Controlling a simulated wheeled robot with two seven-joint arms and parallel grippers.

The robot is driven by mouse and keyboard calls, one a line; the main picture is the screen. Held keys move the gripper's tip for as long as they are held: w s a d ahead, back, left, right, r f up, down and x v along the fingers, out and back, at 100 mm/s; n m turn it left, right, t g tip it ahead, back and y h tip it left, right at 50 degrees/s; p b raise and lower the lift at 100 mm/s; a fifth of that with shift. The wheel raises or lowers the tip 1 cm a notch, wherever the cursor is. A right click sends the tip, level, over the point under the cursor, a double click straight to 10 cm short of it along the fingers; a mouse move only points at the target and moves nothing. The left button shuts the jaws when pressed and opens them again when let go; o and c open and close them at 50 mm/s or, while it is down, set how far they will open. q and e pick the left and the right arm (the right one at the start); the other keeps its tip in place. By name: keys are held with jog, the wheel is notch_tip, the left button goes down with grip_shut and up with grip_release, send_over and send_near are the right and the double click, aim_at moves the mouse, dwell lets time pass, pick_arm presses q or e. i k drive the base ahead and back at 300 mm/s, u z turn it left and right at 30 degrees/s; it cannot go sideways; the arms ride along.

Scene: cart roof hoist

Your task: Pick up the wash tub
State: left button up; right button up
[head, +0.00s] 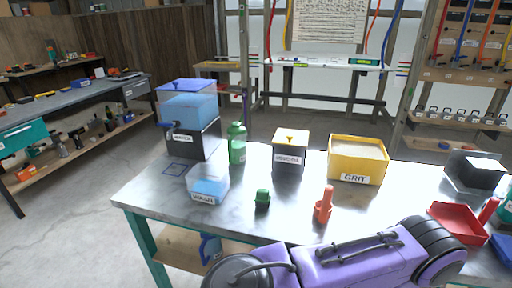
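A small clear tub (208,184) with blue contents and a white label stands on the metal-topped table (150,196), near its front left. It looks most like the wash tub, but its label is too small to read surely. It stands upright, with bare table around it. A larger see-through blue container (188,108) with a dark lower part and a label stands behind it to the left. Neither of my grippers shows in the head view, so nothing is seen touching the tub.
A green bottle (237,144), yellow-lidded box (290,150), yellow GRIT bin (357,160), green item (262,199), orange tool (324,206) and red tray (457,223) share the table. A purple and black body (370,262), possibly mine, hides its front right edge.

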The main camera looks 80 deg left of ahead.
aim_at(206, 183)
jog(key=i, duration=0.35)
jog(key=u, duration=0.95)
